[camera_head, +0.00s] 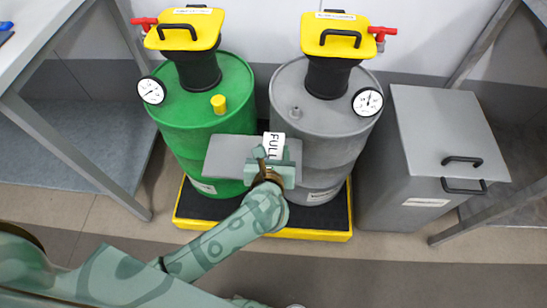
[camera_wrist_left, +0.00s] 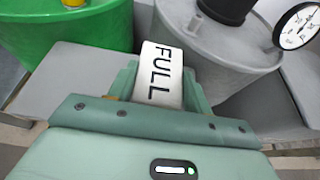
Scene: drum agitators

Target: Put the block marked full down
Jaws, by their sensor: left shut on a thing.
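The block marked FULL (camera_head: 273,143) is white with black letters. My left gripper (camera_head: 270,165) is shut on it, with the lettered face up. In the left wrist view the block (camera_wrist_left: 160,72) stands out between the two fingers of the gripper (camera_wrist_left: 157,88). The block is over a flat grey shelf (camera_head: 226,155) in front of the green drum (camera_head: 200,140) and the grey drum (camera_head: 330,140). I cannot tell whether the block touches the shelf. My right gripper is not in view.
Both drums stand on a yellow-edged black pallet (camera_head: 205,222) and carry yellow-topped agitators and dials. A grey bin (camera_head: 405,190) with black handles stands at the right. The shelf's left part is bare. A bench (camera_head: 40,40) is at the left.

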